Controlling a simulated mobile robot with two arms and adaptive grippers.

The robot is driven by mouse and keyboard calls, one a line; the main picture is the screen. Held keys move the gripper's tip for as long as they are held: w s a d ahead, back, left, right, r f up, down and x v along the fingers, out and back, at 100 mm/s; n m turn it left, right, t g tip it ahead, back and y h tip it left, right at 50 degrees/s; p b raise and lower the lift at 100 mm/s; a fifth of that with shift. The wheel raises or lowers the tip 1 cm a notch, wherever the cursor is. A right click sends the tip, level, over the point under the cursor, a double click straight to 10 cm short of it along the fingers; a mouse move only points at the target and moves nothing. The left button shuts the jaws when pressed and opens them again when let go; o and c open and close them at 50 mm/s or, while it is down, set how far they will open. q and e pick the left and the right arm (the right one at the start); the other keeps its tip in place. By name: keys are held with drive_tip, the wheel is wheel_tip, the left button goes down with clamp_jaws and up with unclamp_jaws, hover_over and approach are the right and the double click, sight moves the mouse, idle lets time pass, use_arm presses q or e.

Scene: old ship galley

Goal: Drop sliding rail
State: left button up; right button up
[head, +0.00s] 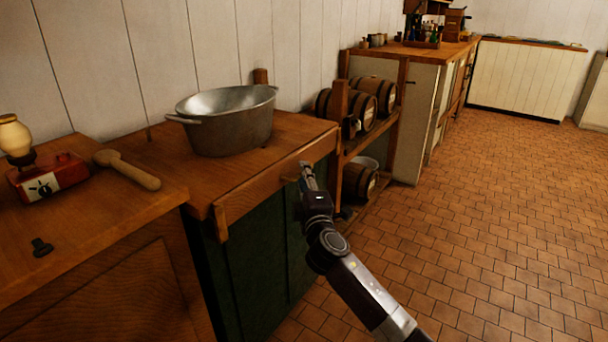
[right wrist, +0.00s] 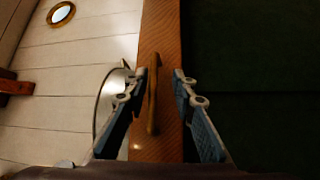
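The sliding rail (head: 262,188) is a long wooden bar along the front edge of the wooden counter, above a dark green cabinet front. In the right wrist view the rail (right wrist: 166,40) runs upright through the middle, with a slim wooden handle (right wrist: 153,95) on it. My right gripper (head: 307,172) is close to the rail's right part. In the right wrist view my right gripper (right wrist: 158,92) is open, with the handle between its fingers and visible gaps on both sides. My left gripper is not in view.
A metal tub (head: 228,120) stands on the counter behind the rail. A wooden mallet (head: 128,170) and a red box (head: 50,180) lie to the left. Barrels (head: 361,180) sit on a rack to the right. The tiled floor (head: 500,220) on the right is clear.

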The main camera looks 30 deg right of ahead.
drive_tip(key=shift+r, duration=0.1)
drive_tip(key=v, duration=1.2)
